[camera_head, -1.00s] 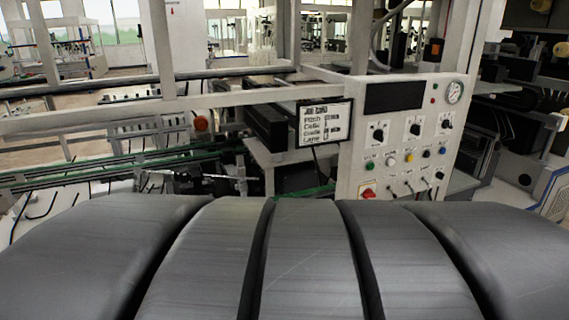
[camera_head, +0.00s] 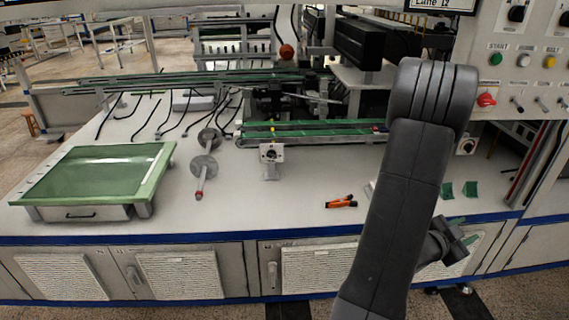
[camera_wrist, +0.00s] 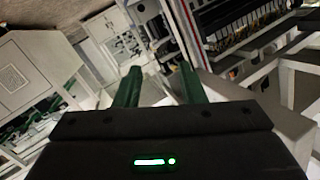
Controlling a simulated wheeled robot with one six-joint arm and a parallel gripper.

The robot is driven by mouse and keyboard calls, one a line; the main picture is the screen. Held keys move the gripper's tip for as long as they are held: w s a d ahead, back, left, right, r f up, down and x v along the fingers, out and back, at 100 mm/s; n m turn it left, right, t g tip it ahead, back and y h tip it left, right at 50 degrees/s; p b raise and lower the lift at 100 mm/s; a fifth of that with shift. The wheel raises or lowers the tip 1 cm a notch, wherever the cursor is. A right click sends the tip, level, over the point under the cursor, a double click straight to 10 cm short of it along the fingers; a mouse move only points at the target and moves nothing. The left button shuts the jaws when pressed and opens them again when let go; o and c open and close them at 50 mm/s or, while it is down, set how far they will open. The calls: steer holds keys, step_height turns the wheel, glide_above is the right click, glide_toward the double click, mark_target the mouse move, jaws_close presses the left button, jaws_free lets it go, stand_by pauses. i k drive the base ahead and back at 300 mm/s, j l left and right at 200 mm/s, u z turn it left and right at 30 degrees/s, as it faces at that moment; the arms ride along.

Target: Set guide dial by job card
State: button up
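The job card (camera_head: 440,5) is a dark-framed white screen cut off by the top edge in the head view; only its bottom line shows, seeming to read "Lane 12". I cannot tell which dial is the guide dial. Black knobs (camera_head: 517,13) show partly on the control panel. A small white block with a dark round face (camera_head: 271,154) stands at the end of the green conveyor, and another round-faced fitting (camera_head: 466,145) sits right of my arm. My gripper (camera_head: 458,240) hangs before the bench front; in the wrist view its green fingers (camera_wrist: 160,82) are apart and empty.
The white bench (camera_head: 300,215) has a blue front edge. On it are a green-topped tray (camera_head: 95,172), a spool stand (camera_head: 203,165), an orange-black tool (camera_head: 341,202) and green squares (camera_head: 458,190). The panel (camera_head: 525,75) carries buttons and toggles. The front middle bench is mostly clear.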

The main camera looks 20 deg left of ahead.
mark_target(271, 154)
steer(key=i+l+u, duration=0.45)
steer(key=l, duration=0.25)
steer(key=i+u, duration=0.1)
steer(key=u, duration=1.9)
